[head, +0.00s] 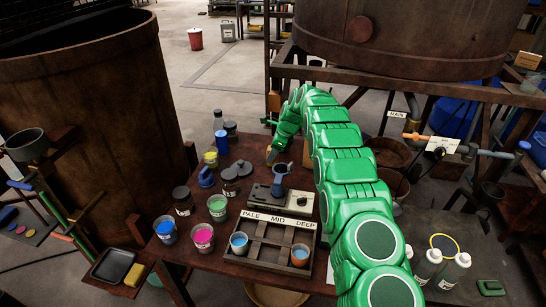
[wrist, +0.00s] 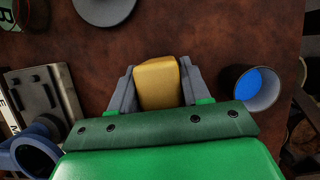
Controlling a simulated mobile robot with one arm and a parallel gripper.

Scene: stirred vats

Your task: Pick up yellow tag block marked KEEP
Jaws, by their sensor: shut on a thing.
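My gripper (wrist: 157,85) is shut on a yellow block (wrist: 157,82), with one grey finger on each side of it. No KEEP marking can be read on the faces I see. In the head view my gripper (head: 272,150) is at the back edge of the brown table, with the yellow block (head: 271,154) small and partly hidden at its tip. I cannot tell whether the block touches the table.
A grey device (head: 278,195), a PALE/MID/DEEP rack (head: 268,238) and several paint cups stand on the table (head: 225,265). Another yellow block (head: 134,274) lies by a black tray (head: 113,266) at front left.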

